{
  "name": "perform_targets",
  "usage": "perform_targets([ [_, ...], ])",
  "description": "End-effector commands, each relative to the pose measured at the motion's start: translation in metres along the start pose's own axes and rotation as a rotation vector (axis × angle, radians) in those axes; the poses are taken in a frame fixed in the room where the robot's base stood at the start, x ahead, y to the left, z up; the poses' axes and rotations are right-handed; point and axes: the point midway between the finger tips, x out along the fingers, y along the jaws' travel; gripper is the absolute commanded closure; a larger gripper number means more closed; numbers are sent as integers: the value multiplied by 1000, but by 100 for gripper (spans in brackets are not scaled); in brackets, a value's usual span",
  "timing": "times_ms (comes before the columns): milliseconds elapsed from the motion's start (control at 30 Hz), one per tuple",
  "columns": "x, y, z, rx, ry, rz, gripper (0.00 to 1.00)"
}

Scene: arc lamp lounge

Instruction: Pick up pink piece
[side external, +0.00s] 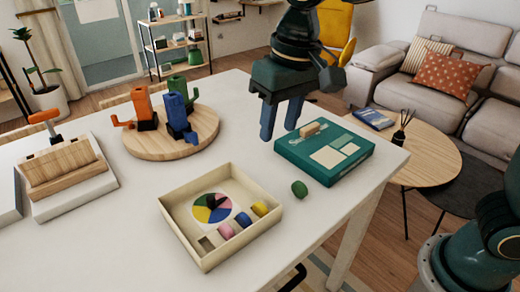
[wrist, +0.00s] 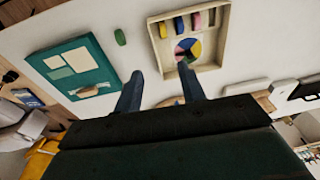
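The pink piece (side external: 226,231) sits in a slot along the near edge of a shallow cream tray (side external: 180,236). It also shows near the top of the wrist view (wrist: 196,20). A blue piece (side external: 243,219) and a yellow piece (side external: 260,209) sit beside it in the same row. The slot at the row's left end looks empty. A multicoloured wheel (side external: 212,207) is on the tray floor. My gripper (side external: 281,122) is open and empty, raised above the table near the teal box, apart from the pink piece. Its two blue fingers also show in the wrist view (wrist: 160,92).
A green piece (side external: 299,188) lies on the table between the tray and a teal box (side external: 325,160). A round wooden board (side external: 155,148) with coloured holders stands behind the tray. A wooden block stand (side external: 65,178) is at left.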

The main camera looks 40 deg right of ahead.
Motion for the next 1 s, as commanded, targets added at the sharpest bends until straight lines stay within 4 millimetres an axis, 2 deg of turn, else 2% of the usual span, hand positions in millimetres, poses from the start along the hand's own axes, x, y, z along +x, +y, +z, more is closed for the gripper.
perform_targets([
  [33,8,-14,-4,-6,-18,6,60],
  [200,31,-54,-14,-5,-67,28,60],
  [433,56,-95,-16,-3,-110,54,60],
  [600,63,-106,-16,0,-121,63,60],
  [867,66,-107,-16,0,-122,64,60],
  [1000,77,-106,-14,0,-124,66,60],
])
